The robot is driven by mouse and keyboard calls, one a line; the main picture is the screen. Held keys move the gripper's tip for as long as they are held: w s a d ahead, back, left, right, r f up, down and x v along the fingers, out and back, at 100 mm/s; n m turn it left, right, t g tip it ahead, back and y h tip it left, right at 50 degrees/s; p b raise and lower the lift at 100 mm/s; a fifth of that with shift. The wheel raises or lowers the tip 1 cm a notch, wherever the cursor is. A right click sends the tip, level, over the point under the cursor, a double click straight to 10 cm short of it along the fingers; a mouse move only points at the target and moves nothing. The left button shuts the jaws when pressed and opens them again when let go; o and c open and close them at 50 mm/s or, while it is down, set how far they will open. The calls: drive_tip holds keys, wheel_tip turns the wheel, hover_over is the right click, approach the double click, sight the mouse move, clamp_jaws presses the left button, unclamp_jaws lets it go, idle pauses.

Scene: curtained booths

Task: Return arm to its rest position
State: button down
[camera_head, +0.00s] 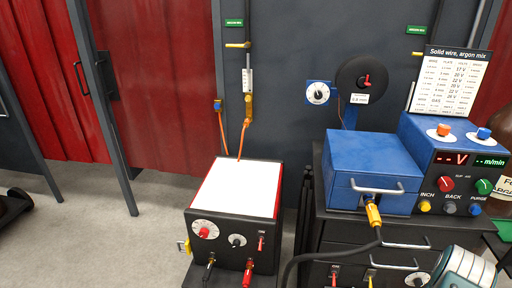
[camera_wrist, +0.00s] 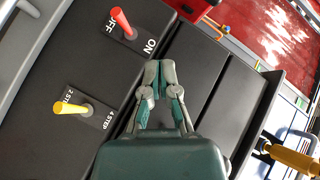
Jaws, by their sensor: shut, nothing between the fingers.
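My gripper (camera_wrist: 160,68) shows in the wrist view with its grey and teal fingers together and nothing held between them. It is in front of a dark panel (camera_wrist: 215,95). To its left in that view are a red toggle switch (camera_wrist: 122,22) marked OFF and ON, and a yellow toggle switch (camera_wrist: 70,108) marked 2 STEP and 4 STEP. I cannot tell whether the fingertips touch the panel. In the head view, a pale and teal part of my arm (camera_head: 466,268) shows at the lower right, in front of the cabinet. The fingers cannot be made out there.
A black cabinet (camera_head: 340,235) with bar handles carries a blue feeder box (camera_head: 365,150) and a blue control unit (camera_head: 425,135). A cable (camera_head: 330,252) hangs across its front. A white-topped machine (camera_head: 240,185) stands to its left. Open grey floor (camera_head: 130,245) lies further left.

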drive_tip(key=a+r+n+g, duration=0.25)
drive_tip(key=a+r, duration=0.35)
drive_tip(key=r, duration=0.3)
drive_tip(key=s+a+r+n+g+y, duration=0.1)
drive_tip(key=a+r+g, duration=0.4)
drive_tip(key=r, duration=0.4)
drive_tip(key=a+r+n+g, duration=0.25)
drive_tip(key=a+r, duration=0.35)
drive_tip(key=r, duration=0.4)
drive_tip(key=s+a+r+t+h, duration=0.1)
drive_tip(key=s+a+r+h, duration=0.2)
drive_tip(key=s+r, duration=0.4)
drive_tip(key=s+a+r+t+h, duration=0.1)
drive_tip(key=s+a+r+h, duration=0.3)
drive_tip(key=s, duration=0.8)
wheel_tip(320, 180, up, 4)
drive_tip(key=shift+s+r+m+t+h, duration=0.15)
drive_tip(key=shift+r+m+t+h, duration=0.2)
drive_tip(key=shift+h, duration=0.65)
drive_tip(key=shift+f, duration=0.1)
